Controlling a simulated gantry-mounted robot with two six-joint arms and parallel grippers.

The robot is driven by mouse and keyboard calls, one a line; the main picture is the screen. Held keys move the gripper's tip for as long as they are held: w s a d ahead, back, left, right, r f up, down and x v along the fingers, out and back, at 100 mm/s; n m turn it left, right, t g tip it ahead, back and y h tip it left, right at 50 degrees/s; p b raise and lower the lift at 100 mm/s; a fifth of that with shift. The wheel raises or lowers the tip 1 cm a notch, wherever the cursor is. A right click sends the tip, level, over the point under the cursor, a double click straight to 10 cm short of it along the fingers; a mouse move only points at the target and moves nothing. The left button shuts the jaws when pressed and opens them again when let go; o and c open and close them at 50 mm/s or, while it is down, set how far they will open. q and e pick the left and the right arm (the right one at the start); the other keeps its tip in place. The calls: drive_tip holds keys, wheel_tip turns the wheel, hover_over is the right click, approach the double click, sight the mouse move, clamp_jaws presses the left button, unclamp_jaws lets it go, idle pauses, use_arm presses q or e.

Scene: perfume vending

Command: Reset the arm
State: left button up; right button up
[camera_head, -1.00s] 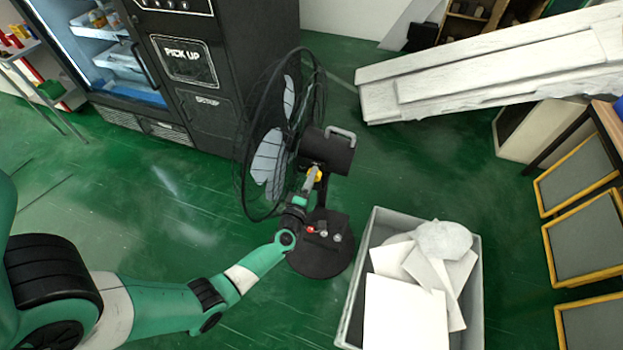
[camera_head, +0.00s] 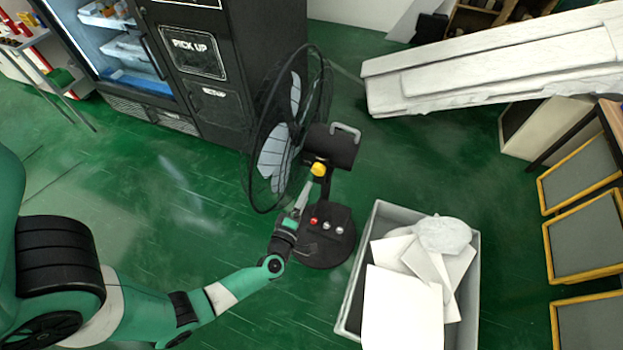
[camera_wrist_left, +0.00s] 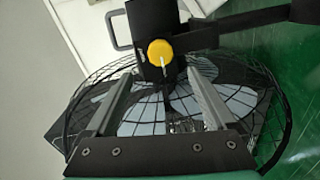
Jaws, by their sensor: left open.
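My left arm reaches in from the lower left of the head view. Its gripper (camera_head: 304,190) is just below the yellow knob (camera_head: 319,169) of a black standing fan (camera_head: 330,148). In the left wrist view the gripper (camera_wrist_left: 160,90) is open, its two grey fingers wide apart with nothing held between them. The yellow knob (camera_wrist_left: 160,52) on the fan's black housing shows beyond the fingertips, apart from them. The fan's wire cage (camera_wrist_left: 268,110) spreads behind the fingers. The right gripper is in neither view.
A grey bin (camera_head: 474,290) with white boards stands right of the fan base (camera_head: 325,250). A black vending machine (camera_head: 225,65) stands behind. White slabs (camera_head: 490,70) lie at the upper right. Yellow-framed panels (camera_head: 585,235) stand at far right. Green floor (camera_head: 150,220) is clear at left.

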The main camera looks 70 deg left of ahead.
use_arm(q)
drive_tip(key=shift+v, duration=1)
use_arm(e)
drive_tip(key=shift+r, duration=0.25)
